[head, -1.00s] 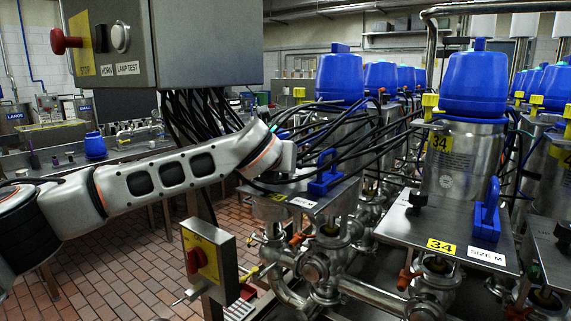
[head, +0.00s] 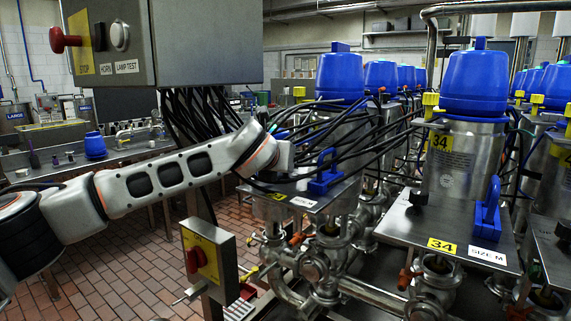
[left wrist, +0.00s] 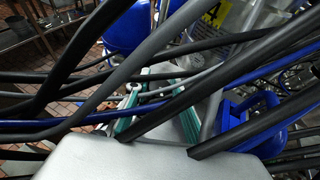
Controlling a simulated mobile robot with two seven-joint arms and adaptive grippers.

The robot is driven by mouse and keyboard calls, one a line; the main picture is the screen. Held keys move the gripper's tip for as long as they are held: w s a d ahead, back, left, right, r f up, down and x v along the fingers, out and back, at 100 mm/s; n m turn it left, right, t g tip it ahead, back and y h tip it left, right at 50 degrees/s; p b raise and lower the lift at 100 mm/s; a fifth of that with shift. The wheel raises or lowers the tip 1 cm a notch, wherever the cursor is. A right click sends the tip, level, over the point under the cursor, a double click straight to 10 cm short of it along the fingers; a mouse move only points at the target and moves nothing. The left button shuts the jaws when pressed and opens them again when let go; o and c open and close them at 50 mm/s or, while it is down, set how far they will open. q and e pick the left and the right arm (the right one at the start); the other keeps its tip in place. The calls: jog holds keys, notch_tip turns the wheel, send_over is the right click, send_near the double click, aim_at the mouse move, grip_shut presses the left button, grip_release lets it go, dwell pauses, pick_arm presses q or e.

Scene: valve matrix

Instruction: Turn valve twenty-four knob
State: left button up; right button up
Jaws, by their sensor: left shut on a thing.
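The valve plate (head: 335,196) at the middle carries a blue handle (head: 325,177); its yellow number label is too small to read surely. My left arm comes in from the left and ends above this plate's left side. My left gripper (left wrist: 162,112) shows teal fingers, partly covered by black cables. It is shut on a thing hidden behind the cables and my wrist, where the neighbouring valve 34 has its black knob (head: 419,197). The blue handle also shows to the right of the fingers in the left wrist view (left wrist: 235,108). My right gripper is not in view.
Thick black cables (head: 205,105) hang from the grey control box (head: 200,45) and cross over the gripper and plate. Valve 34's plate (head: 400,225) stands to the right. A yellow switch box (head: 213,260) and steel pipes lie below.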

pick_arm(q)
jog(key=shift+a+f+m+g+h, duration=0.15)
jog(key=shift+m+g+h, duration=0.15)
jog(key=shift+m+h, duration=0.25)
jog(key=shift+w+m+h, duration=0.1)
jog(key=shift+m+h, duration=0.25)
jog(key=m+g+h, duration=0.1)
jog(key=m+h, duration=0.1)
jog(key=shift+m+g+h, duration=0.3)
jog(key=shift+h, duration=0.1)
jog(key=shift+m+g+h, duration=0.4)
jog(key=shift+m, duration=0.1)
jog(key=shift+m+g+h, duration=0.5)
jog(key=shift+g, duration=0.1)
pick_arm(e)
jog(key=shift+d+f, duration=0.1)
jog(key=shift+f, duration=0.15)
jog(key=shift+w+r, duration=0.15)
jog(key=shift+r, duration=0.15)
pick_arm(q)
jog(key=o, duration=1.1)
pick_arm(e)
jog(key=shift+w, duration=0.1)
